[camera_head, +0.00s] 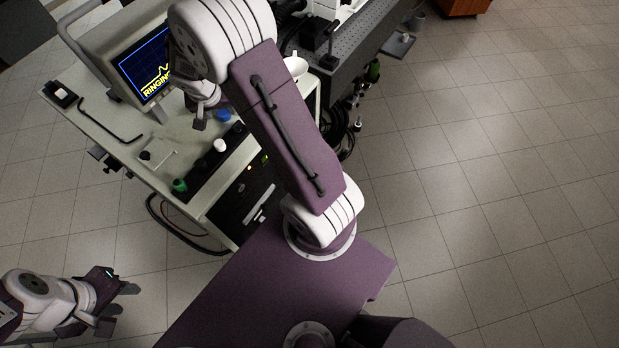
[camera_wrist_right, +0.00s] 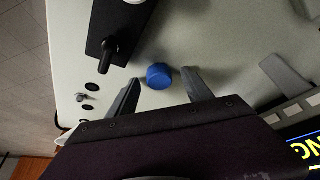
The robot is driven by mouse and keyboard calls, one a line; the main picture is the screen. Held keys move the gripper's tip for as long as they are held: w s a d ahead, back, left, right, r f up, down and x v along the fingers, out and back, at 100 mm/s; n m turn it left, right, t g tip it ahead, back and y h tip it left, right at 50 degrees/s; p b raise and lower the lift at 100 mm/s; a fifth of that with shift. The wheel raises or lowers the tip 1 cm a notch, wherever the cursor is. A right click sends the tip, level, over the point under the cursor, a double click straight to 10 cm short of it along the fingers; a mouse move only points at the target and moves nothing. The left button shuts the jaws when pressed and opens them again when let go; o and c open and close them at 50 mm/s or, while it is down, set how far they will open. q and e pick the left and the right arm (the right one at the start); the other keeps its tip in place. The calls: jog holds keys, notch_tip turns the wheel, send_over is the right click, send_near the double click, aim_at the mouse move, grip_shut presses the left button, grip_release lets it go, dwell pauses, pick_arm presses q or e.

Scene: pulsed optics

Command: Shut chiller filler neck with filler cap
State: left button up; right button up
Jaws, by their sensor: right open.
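The blue filler cap (camera_head: 223,115) lies on the pale bench top, beside the black strip. In the right wrist view the cap (camera_wrist_right: 159,76) sits between the fingertips of my right gripper (camera_wrist_right: 161,80), with a gap on both sides. My right gripper (camera_head: 209,112) is open and empty, low over the bench. A white round fitting (camera_head: 219,146) stands on the black strip; I cannot tell for sure whether it is the chiller filler neck. My left gripper (camera_head: 118,307) is open and empty, over the floor at the lower left, far from the bench.
The black strip (camera_head: 204,168) also carries a green fitting (camera_head: 180,185). A monitor (camera_head: 143,65), a black hex key (camera_head: 105,122) and a small plate (camera_head: 160,152) are on the bench. A dark optical table (camera_head: 370,50) stands behind. The floor at right is clear.

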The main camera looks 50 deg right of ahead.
jog(key=shift+c, duration=0.3)
grip_shut()
jog(key=shift+r+p, duration=0.9)
jog(key=shift+r, duration=0.35)
jog(key=shift+r, duration=0.1)
notch_tip(320, 180, up, 5)
jog(key=p, duration=0.3)
jog(key=shift+p, duration=0.4)
